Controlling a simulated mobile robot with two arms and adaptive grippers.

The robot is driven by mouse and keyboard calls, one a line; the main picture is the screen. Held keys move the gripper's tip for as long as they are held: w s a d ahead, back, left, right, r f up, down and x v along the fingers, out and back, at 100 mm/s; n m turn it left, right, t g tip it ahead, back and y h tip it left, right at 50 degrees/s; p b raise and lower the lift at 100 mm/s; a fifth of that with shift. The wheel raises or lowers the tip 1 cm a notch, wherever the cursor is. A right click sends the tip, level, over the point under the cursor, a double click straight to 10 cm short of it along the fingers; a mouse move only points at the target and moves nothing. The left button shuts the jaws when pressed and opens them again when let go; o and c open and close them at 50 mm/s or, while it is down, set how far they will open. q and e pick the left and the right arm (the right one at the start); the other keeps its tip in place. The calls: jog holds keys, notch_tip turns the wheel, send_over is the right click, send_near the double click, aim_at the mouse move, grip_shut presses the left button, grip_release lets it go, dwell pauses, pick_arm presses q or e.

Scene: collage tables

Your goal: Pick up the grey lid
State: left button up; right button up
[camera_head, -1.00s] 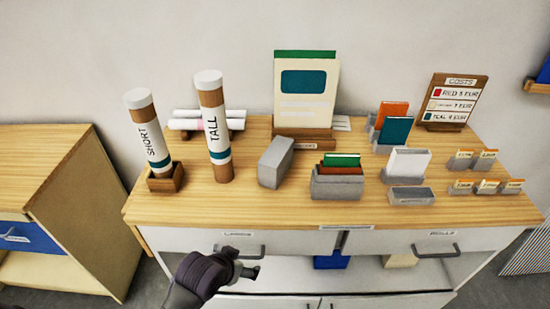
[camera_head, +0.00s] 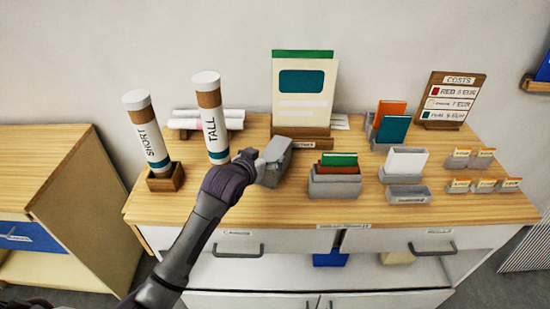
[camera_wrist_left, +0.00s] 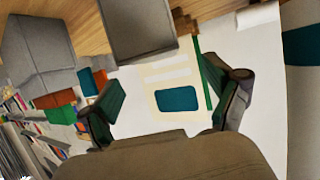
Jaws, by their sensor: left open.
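The grey lid (camera_head: 279,153) is a plain grey block-like piece standing on the wooden tabletop, left of the grey card box (camera_head: 335,184). My left gripper (camera_head: 263,168) is at the lid's near left side in the head view and covers part of it. In the left wrist view, the fingers of my left gripper (camera_wrist_left: 165,85) are spread with nothing between them. A plain grey piece (camera_wrist_left: 140,28), which looks like the lid, lies just ahead of the fingertips. Contact cannot be told. My right gripper is not in view.
The TALL tube (camera_head: 213,125) stands close left of the gripper, and the SHORT tube (camera_head: 148,135) stands in a wooden holder farther left. A cream board (camera_head: 303,100) stands behind the lid. Grey card holders stand to the right. The front tabletop strip is mostly clear.

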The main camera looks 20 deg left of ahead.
aim_at(275, 151)
pick_arm(q)
jog(key=shift+d+p+x, duration=0.2)
jog(key=shift+p+x, duration=0.5)
jog(key=shift+x, duration=2.8)
jog(key=shift+s, duration=0.1)
jog(key=c, duration=1.2)
